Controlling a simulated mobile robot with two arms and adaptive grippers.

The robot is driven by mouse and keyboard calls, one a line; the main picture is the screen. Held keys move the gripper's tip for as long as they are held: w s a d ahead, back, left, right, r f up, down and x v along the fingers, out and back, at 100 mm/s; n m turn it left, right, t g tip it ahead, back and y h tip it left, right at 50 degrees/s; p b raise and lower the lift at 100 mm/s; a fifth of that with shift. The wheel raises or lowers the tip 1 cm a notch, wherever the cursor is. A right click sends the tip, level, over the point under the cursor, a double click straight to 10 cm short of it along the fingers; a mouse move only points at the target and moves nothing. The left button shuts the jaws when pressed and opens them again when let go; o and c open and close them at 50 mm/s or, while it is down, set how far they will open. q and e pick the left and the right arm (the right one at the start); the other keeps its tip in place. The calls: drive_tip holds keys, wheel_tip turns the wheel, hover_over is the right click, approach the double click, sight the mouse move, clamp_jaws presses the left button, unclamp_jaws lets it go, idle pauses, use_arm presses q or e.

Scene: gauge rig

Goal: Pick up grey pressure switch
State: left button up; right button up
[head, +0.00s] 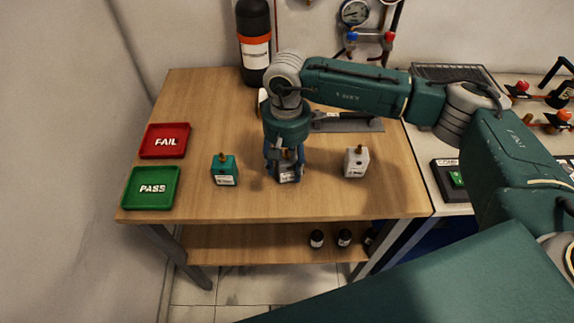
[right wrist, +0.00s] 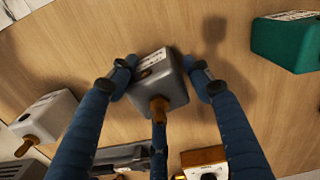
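A grey pressure switch (right wrist: 158,82) with a brass fitting and a white label sits between the fingers of my right gripper (right wrist: 160,75) in the right wrist view. In the head view the grey switch (head: 288,175) shows just below the blue fingers of my right gripper (head: 285,165), over the table's middle. The fingertips are close against both sides of it; whether they press on it I cannot tell. A lighter, whitish switch (head: 356,162) stands to the right, and a teal switch (head: 225,170) to the left. My left gripper is not in view.
A red FAIL tray (head: 165,141) and a green PASS tray (head: 151,188) lie at the left of the wooden table (head: 205,100). A dark bottle (head: 254,40) stands at the back. A dark grey fixture (head: 345,124) lies behind the gripper. Dark bottles stand on the lower shelf.

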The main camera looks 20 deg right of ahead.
drive_tip(key=c, duration=0.8)
drive_tip(key=shift+r, duration=0.2)
